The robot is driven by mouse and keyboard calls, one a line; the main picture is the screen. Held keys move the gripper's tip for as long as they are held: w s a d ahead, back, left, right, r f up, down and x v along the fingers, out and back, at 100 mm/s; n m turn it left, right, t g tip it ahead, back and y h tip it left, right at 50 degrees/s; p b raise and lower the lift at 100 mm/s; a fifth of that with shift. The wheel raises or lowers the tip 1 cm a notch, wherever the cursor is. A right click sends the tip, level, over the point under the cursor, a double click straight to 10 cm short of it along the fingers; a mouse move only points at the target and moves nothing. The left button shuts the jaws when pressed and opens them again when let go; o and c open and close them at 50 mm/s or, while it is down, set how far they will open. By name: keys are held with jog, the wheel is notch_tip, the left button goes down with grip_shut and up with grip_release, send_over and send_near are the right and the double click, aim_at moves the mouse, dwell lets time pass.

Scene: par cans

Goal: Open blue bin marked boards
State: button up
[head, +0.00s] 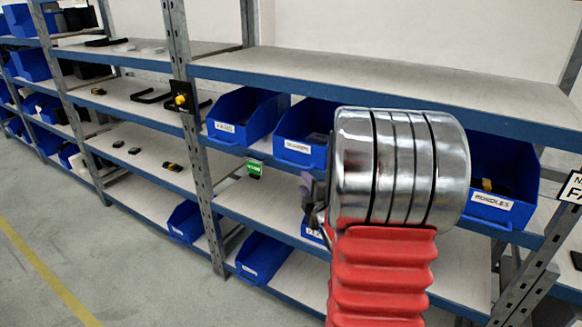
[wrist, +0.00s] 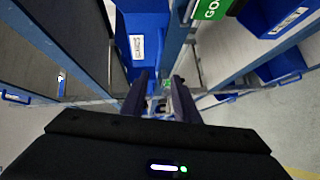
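Several blue open-front bins with white labels sit on the shelf rack. The middle-shelf bin (head: 305,127) left of my arm has a label too small to read surely. The bin (head: 240,117) to its left seems marked FANS, and the bin (head: 490,180) right of my arm seems marked HANDLES. I cannot tell for sure which is marked boards. My gripper (head: 315,198) is mostly hidden behind my silver wrist link. In the wrist view my gripper (wrist: 160,98) has its two dark fingers apart, with nothing clearly held. A labelled blue bin (wrist: 143,40) lies beyond them.
A green tag (head: 254,168) hangs below the middle shelf edge. Lower blue bins (head: 262,258) stand under it. A rack post (head: 200,170) stands left, and another (head: 535,265) right. The floor (head: 60,220) at left is clear, with a yellow line.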

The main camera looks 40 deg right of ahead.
jog(key=shift+w+d, duration=0.1)
dwell(0.3)
jog(key=x, duration=1.3)
jog(key=shift+w, duration=0.35)
jog(key=shift+d, duration=0.1)
jog(key=shift+c, duration=0.4)
grip_shut()
